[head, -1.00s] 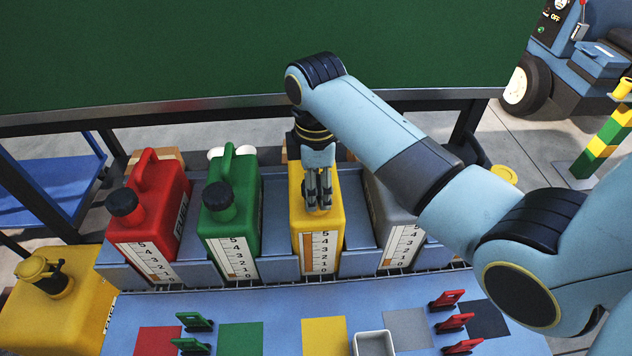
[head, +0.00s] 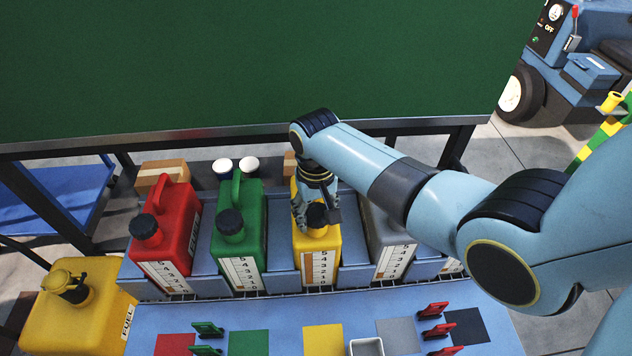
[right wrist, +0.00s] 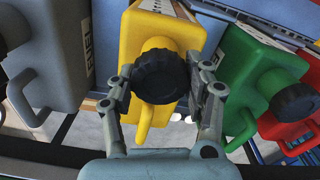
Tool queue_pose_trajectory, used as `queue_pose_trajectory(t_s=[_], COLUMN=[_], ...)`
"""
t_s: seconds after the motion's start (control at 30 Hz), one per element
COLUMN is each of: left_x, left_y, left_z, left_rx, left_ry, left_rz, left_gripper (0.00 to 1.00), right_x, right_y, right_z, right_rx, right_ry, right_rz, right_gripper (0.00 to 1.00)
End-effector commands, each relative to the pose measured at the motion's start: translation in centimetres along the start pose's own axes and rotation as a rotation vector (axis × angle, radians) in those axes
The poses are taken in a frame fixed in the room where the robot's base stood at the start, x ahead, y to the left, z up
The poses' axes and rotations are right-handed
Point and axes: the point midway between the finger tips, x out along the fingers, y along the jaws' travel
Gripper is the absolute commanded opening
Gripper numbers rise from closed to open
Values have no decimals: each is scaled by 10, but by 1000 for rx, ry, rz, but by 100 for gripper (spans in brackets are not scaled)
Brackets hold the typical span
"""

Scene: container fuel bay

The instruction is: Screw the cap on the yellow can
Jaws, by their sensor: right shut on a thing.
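The yellow can (head: 328,243) stands upright in the rack, between the green and grey cans, with a level scale on its front. Its black ribbed cap (head: 318,216) is at the mouth on top; the wrist view shows the cap (right wrist: 160,77) over the yellow neck. Whether it is threaded tight I cannot tell. My right gripper (head: 316,206) comes from behind and above, shut on the cap, with one finger on each side of it; the right wrist view shows both fingers (right wrist: 161,84). My left gripper is not in view.
A red can (head: 178,222) and a green can (head: 240,220), both capped, stand left; a grey can (head: 385,235) stands right under my arm. Another yellow can (head: 75,315) sits far left. The front bench has coloured squares, small clips and a white tray (head: 367,346).

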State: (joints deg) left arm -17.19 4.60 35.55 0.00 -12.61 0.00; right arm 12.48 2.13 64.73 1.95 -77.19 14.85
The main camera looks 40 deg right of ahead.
Motion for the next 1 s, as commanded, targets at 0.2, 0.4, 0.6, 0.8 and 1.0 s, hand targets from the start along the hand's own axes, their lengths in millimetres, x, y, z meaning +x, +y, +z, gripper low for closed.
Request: queue_pose_trajectory(t_s=[0.2,0.4,0.6,0.8,1.0], left_x=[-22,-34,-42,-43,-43], left_y=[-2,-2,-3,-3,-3], left_z=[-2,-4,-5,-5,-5], left_rx=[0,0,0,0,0], left_ry=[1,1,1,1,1], left_rz=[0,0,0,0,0], left_gripper=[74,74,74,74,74], right_x=[-3,-2,-1,1,1], right_y=[-1,-2,-2,-3,-3], right_z=[1,1,1,1,1], right_rx=[419,807,1152,1257,1255], right_ry=[-5,-6,-7,-8,-8], right_rz=[-2,-2,-4,-4,-5], right_gripper=[29,29,29,29,57])
